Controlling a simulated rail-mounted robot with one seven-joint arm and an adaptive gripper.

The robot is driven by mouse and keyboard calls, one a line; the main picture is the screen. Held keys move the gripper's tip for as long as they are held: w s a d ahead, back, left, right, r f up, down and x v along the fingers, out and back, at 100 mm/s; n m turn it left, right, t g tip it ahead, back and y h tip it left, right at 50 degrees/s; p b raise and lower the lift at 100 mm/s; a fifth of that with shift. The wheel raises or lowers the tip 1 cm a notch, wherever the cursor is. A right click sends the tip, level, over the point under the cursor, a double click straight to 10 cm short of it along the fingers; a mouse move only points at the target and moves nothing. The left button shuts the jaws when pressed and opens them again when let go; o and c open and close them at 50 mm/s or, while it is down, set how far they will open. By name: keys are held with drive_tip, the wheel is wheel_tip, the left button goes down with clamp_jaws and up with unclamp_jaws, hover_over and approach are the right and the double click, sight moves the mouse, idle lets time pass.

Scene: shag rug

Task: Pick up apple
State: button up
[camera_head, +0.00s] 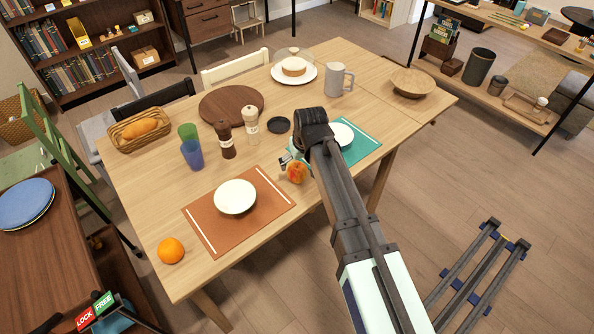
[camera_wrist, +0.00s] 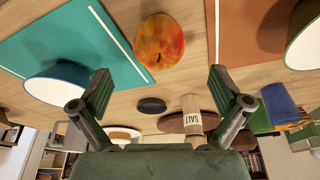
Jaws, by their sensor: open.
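The red and yellow apple (camera_head: 297,172) lies on the wooden table between the orange placemat (camera_head: 200,222) and the teal placemat (camera_head: 362,146). It shows whole at the top of the wrist view (camera_wrist: 159,41). My gripper (camera_head: 288,158) is close to the apple, partly hidden behind my arm in the head view. In the wrist view my gripper (camera_wrist: 162,85) has its fingers wide apart with nothing between them. The apple is beyond the fingertips, apart from them.
A white bowl (camera_head: 235,197) is on the orange placemat, and another bowl (camera_head: 340,134) is on the teal one. A salt mill (camera_head: 252,127), a brown mill (camera_head: 226,140), a black lid (camera_head: 279,124) and a blue cup (camera_head: 192,154) stand nearby. An orange (camera_head: 171,250) lies at the near left.

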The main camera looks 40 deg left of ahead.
sight(298, 168)
drive_tip(key=shift+p+x, duration=1.05)
drive_tip(key=shift+x, duration=2.75)
drive_tip(key=shift+d, duration=0.15)
drive_tip(key=c, duration=1.4)
